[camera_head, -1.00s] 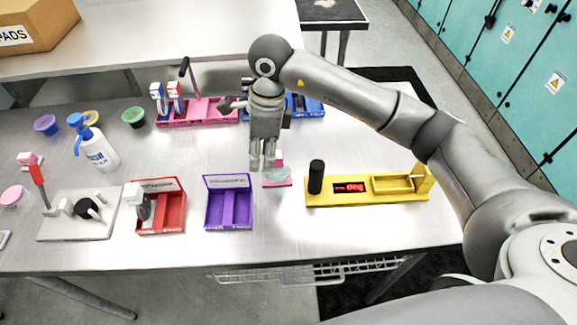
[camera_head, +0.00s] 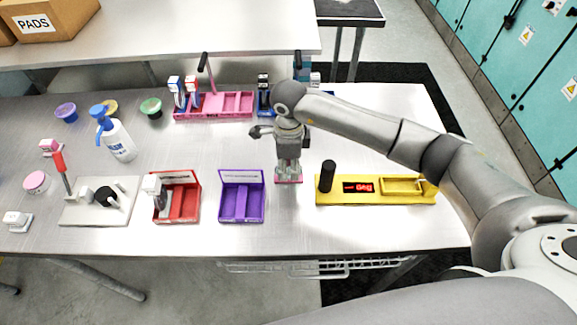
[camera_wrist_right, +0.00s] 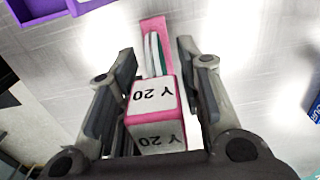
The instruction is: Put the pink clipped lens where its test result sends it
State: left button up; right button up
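The pink clipped lens (camera_head: 289,181) stands on the table between the purple tray and the yellow tester, mostly hidden by my right gripper in the head view. In the wrist view its pink and white block (camera_wrist_right: 155,100), marked "Y 20", sits between the fingers, with a round lens edge behind it. My right gripper (camera_head: 289,174) points down over it, fingers apart on both sides, with no clear grip; it also shows in the wrist view (camera_wrist_right: 156,55). The yellow tester (camera_head: 375,197) has a lit red display, too small to read. My left gripper is not in view.
A purple tray (camera_head: 241,213) and a red tray (camera_head: 184,211) stand to the left. A pink tray (camera_head: 235,112) and a partly hidden blue tray (camera_head: 263,112) stand behind. A spray bottle (camera_head: 119,142) and a white plate with a red post (camera_head: 76,211) are further left.

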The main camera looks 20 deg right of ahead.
jog(key=shift+d+f, duration=0.1)
jog(key=shift+f, duration=0.15)
grip_shut()
jog(key=shift+r, duration=0.15)
jog(key=shift+r, duration=0.2)
notch_tip(320, 180, up, 2)
jog(key=shift+b, duration=0.55)
jog(key=s+a+r+b, duration=0.5)
jog(key=s+a+r, duration=0.2)
jog(key=s+r, duration=0.3)
jog(key=shift+s+a+r+b, duration=0.15)
jog(key=shift+s+a+b, duration=0.2)
jog(key=shift+s, duration=0.5)
